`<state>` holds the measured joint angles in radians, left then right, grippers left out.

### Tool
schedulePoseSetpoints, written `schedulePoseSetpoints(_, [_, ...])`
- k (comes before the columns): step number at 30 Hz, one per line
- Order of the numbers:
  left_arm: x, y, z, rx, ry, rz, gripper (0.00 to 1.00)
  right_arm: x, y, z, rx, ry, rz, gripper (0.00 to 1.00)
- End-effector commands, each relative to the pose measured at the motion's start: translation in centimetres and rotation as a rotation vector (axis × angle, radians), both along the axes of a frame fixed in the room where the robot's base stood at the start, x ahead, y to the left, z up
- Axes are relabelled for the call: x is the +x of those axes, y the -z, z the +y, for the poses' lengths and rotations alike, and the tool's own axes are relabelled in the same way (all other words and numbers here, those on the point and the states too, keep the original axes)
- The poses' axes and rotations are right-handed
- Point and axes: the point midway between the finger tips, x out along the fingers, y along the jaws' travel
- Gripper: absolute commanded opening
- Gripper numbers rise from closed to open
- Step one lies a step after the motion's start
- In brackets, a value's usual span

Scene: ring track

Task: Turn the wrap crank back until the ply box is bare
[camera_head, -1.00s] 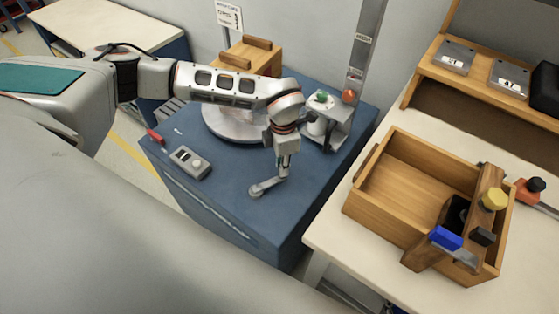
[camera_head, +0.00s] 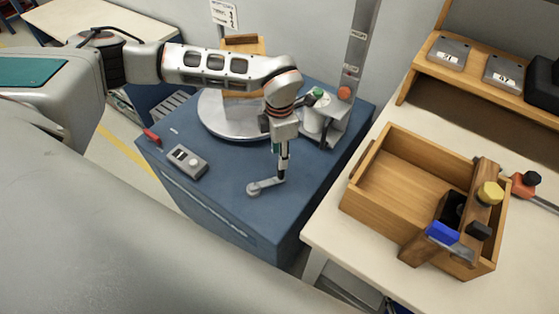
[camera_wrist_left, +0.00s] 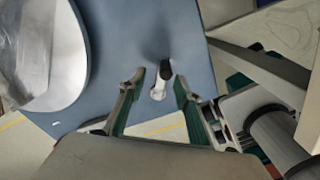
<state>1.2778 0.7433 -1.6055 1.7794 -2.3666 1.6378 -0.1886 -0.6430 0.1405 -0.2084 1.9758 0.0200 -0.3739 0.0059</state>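The ply box (camera_head: 243,84) stands on the round grey turntable (camera_head: 217,120), partly hidden behind my left arm. I cannot tell whether film covers its wooden faces. The turntable rim (camera_wrist_left: 78,75) also shows in the left wrist view, with a grey glossy shape on it that I cannot identify. The wrap crank (camera_head: 266,186) sits on the blue cabinet top, its handle pointing up. My left gripper (camera_head: 282,165) points down over the handle. In the left wrist view, the fingers (camera_wrist_left: 158,82) stand apart with the dark crank handle (camera_wrist_left: 166,70) between them and visible gaps beside it.
A grey control box (camera_head: 187,161) and a red lever (camera_head: 151,135) lie left of the crank. A post (camera_head: 358,55) with a green-topped unit (camera_head: 318,95) and red knob (camera_head: 344,93) stands behind. A wooden crate (camera_head: 365,195) with tools is on the right bench.

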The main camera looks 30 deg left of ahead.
Motion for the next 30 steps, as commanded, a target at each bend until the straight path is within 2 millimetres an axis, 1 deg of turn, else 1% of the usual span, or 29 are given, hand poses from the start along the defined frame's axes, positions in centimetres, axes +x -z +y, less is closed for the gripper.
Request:
schedulePoseSetpoints(1, [0.1, -1.2, 0.0, 0.0, 0.001, -0.004, 0.33, 0.0, 0.0, 0.0, 0.001, 0.001, 0.0, 0.4])
schedulePoseSetpoints(3, [0.1, -2.6, 0.0, 0.001, 0.0, -0.004, 0.33, 0.0, 0.0, 0.0, 0.001, 0.0, 0.0, 0.4])
schedulePoseSetpoints(6, [0.0, -4.4, 0.0, 0.0, 0.0, -0.001, 0.33, 0.0, 0.0, 0.1, 0.001, 0.0, 0.0, 0.4])
schedulePoseSetpoints(10, [0.0, -6.1, 0.0, 0.001, 0.0, -0.001, 0.33, -0.1, 0.0, 0.1, 0.001, 0.0, 0.001, 0.4])
schedulePoseSetpoints(15, [-0.1, -7.1, 0.0, 0.001, 0.0, 0.002, 0.33, -0.1, 0.0, 0.1, 0.002, 0.0, 0.002, 0.4])
schedulePoseSetpoints(23, [-0.1, -7.2, 0.0, 0.001, 0.0, 0.002, 0.33, -0.1, 0.0, 0.1, 0.002, 0.0, 0.002, 0.4])
schedulePoseSetpoints(26, [-0.2, -7.1, 0.0, -0.003, -0.001, 0.004, 0.1, -0.1, 0.0, 0.1, 0.002, 0.0, 0.002, 0.4])
schedulePoseSetpoints(27, [-0.3, -7.0, -0.1, -0.009, -0.001, 0.008, 0.0, -0.1, 0.0, 0.1, 0.002, 0.0, 0.002, 0.4])
schedulePoseSetpoints(30, [-0.9, -6.4, -0.6, -0.041, -0.006, 0.028, 0.0, 0.0, 0.0, 0.1, 0.003, 0.0, -0.001, 0.4])
